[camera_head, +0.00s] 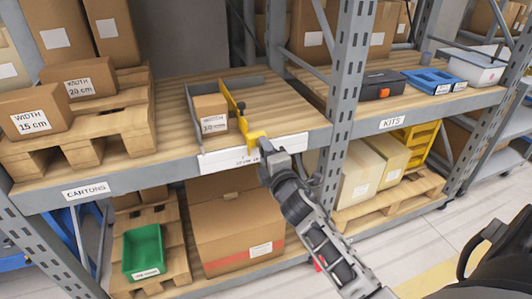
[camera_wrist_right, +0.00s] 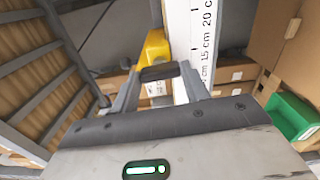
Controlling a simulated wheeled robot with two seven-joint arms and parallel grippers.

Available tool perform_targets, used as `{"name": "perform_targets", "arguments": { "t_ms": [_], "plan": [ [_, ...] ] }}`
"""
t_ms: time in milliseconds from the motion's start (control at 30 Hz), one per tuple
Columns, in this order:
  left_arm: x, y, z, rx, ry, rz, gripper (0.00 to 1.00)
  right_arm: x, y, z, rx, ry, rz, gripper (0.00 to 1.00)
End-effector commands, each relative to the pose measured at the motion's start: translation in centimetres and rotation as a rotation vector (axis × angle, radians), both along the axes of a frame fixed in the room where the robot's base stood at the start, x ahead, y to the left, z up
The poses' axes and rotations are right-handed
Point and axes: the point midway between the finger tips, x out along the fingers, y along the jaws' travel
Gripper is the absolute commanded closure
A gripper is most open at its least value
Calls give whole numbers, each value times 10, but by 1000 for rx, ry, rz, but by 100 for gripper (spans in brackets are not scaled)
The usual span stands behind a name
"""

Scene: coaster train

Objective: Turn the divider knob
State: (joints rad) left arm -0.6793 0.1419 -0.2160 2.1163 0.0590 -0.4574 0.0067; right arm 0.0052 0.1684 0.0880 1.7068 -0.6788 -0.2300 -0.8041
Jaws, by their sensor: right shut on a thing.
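A yellow divider (camera_head: 229,100) stands on the middle shelf, beside a small carton marked 10 cm (camera_head: 210,113). Its yellow front bracket (camera_head: 255,141) hangs at the shelf's front edge, over a white scale strip (camera_head: 225,158). My right gripper (camera_head: 267,147) is at this bracket. In the right wrist view its two fingers are shut on a dark knob (camera_wrist_right: 159,72) in front of the yellow bracket (camera_wrist_right: 156,45). The scale strip (camera_wrist_right: 197,40) runs beside it. The gripper hides the knob in the head view. My left gripper is not in view.
Cartons marked 15 cm (camera_head: 34,112) and 20 cm (camera_head: 78,85) stand on a pallet at the left. A grey upright post (camera_head: 346,90) stands right of the divider. A green bin (camera_head: 143,250) and a large carton (camera_head: 235,225) are below. Blue trays (camera_head: 433,80) lie on the right shelf.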

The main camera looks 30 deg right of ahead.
Motion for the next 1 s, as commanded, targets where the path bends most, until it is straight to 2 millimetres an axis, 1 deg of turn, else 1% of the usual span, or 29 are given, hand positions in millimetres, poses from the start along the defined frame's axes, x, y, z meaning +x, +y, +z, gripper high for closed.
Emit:
{"name": "perform_targets", "arguments": {
  "t_ms": [267, 300, 333, 367, 633, 733, 867, 1000],
  "plan": [
    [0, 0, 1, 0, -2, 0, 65, 0, 0, -1, 1, 3, 0, 77],
    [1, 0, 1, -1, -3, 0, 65, 0, 0, -1, 0, 3, 0, 46],
    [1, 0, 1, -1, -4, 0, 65, 0, 0, -1, 0, 3, 0, 38],
    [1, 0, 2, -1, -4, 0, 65, 0, 0, -1, 0, 3, 0, 33],
    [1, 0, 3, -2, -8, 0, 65, -1, 0, -1, -1, 1, 0, 33],
    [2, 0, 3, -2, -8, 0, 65, -6, 1, -1, -1, 2, 0, 33],
    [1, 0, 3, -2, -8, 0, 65, -24, 6, -2, -1, 2, 1, 33],
    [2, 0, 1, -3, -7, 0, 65, -56, 14, -2, 0, 5, 1, 33]
  ]
}}
